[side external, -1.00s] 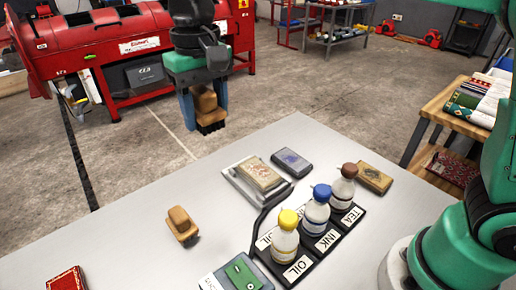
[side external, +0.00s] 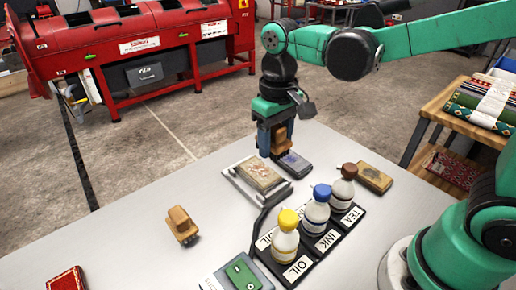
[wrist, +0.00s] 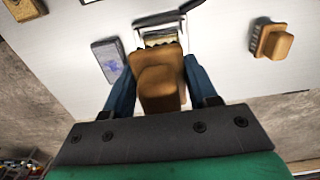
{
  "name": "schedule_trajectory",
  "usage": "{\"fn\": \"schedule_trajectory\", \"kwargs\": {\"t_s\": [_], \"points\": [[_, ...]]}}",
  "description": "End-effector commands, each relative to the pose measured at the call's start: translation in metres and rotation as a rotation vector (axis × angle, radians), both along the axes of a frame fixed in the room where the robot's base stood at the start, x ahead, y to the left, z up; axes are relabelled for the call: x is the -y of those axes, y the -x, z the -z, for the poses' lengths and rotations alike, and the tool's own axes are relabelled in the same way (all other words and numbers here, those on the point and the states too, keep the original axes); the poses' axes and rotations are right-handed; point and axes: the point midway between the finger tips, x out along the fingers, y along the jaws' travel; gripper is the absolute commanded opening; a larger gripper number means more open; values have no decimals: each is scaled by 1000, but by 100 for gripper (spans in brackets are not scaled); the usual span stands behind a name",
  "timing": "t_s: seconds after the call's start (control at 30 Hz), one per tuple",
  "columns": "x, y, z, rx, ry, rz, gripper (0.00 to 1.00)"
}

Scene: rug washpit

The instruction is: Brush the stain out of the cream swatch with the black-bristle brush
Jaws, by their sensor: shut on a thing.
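My gripper (side external: 275,150) is shut on a wooden block brush (side external: 281,137) and holds it over the far edge of the table. In the wrist view the brush (wrist: 160,88) sits between the two blue fingers, with dark bristles showing at its far end. The cream swatch (side external: 258,177), with a brownish stain, lies in a pale frame (side external: 238,186) just left of and nearer than the gripper. In the wrist view the swatch (wrist: 160,38) is mostly hidden behind the brush. I cannot tell whether the bristles touch anything.
A grey swatch with a blue-violet stain (side external: 292,164) lies beside the gripper. OIL, INK and TEA bottles stand in a black rack (side external: 322,241). A second brush (side external: 182,226) stands at left. The left tabletop is mostly clear.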

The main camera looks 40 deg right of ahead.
Motion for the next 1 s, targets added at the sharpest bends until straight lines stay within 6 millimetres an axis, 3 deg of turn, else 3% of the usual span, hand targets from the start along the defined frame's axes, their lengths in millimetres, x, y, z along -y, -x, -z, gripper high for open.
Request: {"fn": "schedule_trajectory", "kwargs": {"t_s": [0.83, 1.0], "points": [[-1, -1, 74, 0, 0, 0, 10], [-1, -17, 73, 0, 0, 1, 10]]}}
